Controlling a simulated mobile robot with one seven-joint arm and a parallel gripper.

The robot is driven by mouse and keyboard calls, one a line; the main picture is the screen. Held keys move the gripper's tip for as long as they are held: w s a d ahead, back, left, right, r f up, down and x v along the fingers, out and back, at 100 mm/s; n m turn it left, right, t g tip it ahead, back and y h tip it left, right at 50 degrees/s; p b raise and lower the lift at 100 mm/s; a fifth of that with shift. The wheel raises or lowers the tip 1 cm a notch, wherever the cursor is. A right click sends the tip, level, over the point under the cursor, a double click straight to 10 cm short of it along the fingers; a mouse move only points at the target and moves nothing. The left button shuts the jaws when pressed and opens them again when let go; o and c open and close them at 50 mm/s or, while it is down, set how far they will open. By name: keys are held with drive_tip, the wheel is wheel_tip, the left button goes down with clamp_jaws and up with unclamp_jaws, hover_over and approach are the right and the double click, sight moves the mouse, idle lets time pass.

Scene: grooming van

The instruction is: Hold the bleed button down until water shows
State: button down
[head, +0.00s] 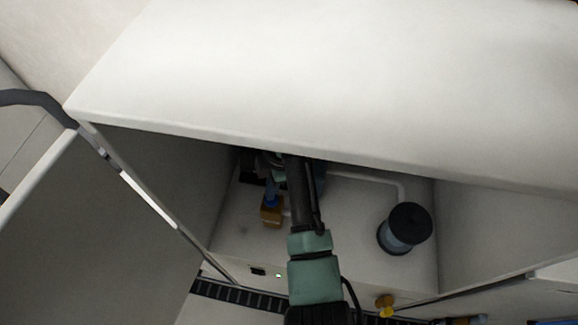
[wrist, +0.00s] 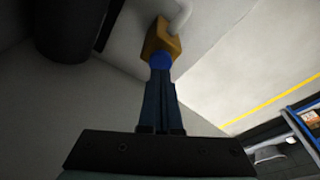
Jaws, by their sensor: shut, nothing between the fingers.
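The bleed button, a blue knob (wrist: 161,60), sits on a brass-coloured valve block (wrist: 162,42) in the wrist view. In the head view the block (head: 271,212) is low inside the cabinet, with blue (head: 271,196) just above it. My gripper (wrist: 161,76) is shut, its dark blue fingertips in line with the button and seeming to meet it. I cannot tell whether the button is pressed in. In the head view my arm and the cabinet top hide most of my gripper. I see no water at the block.
The white cabinet top (head: 330,80) overhangs my arm. A black-capped cylinder (head: 405,228) stands to the right inside, with a white pipe (head: 375,178) behind it. An open door (head: 90,220) is left.

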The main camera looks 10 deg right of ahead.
drive_tip(key=shift+f, duration=0.15)
drive_tip(key=shift+f+b, duration=0.65)
drive_tip(key=shift+f, duration=0.25)
idle(1.6)
idle(1.1)
wheel_tip(320, 180, up, 7)
drive_tip(key=p, duration=0.7)
drive_tip(key=shift+r, duration=0.1)
drive_tip(key=shift+s, duration=0.1)
idle(1.7)
